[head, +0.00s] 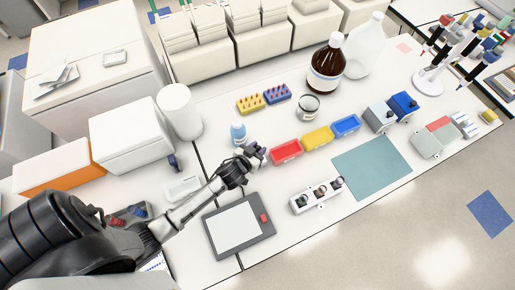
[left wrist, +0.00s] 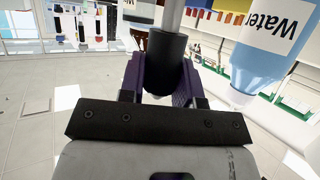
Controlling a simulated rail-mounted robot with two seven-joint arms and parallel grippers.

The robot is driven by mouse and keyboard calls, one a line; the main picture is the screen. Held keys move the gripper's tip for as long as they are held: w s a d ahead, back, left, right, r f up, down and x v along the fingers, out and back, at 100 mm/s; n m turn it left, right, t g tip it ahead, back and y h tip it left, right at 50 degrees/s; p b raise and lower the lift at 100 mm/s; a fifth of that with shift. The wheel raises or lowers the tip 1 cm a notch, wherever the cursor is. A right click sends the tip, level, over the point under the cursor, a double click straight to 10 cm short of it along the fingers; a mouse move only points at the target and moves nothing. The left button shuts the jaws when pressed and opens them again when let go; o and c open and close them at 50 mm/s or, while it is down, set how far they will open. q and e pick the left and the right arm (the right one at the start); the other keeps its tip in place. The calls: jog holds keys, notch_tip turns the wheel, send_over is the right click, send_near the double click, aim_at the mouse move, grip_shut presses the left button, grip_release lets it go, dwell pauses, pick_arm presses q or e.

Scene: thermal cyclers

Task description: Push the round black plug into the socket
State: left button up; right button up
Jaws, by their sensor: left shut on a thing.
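My left gripper (head: 254,154) is above the bench, near the small blue bottle and left of the red bin. In the left wrist view its purple fingers (left wrist: 163,85) are shut on a round black plug (left wrist: 165,62). A pale grey rod or cable runs up from the plug, out of the frame. In the head view the plug is too small to tell apart from the dark gripper. A white block with several dark round parts (head: 318,194) lies on the bench to the right; I cannot tell which part is the socket. My right gripper is out of view.
The blue water bottle (head: 238,133) stands close to the gripper and is large in the left wrist view (left wrist: 270,50). Red (head: 286,151), yellow (head: 318,138) and blue bins stand to the right. A grey tablet-like pad (head: 238,226) lies in front. The teal mat (head: 372,166) is clear.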

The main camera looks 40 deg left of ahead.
pick_arm(q)
jog(key=shift+f, duration=0.3)
jog(key=shift+f+b, duration=0.35)
jog(key=shift+b, duration=0.05)
jog(key=shift+f, duration=0.2)
dwell(0.5)
jog(key=shift+f+b, duration=0.6)
jog(key=shift+f, duration=0.4)
jog(key=o, duration=0.7)
jog(key=shift+o, duration=0.2)
jog(key=v, duration=1.4)
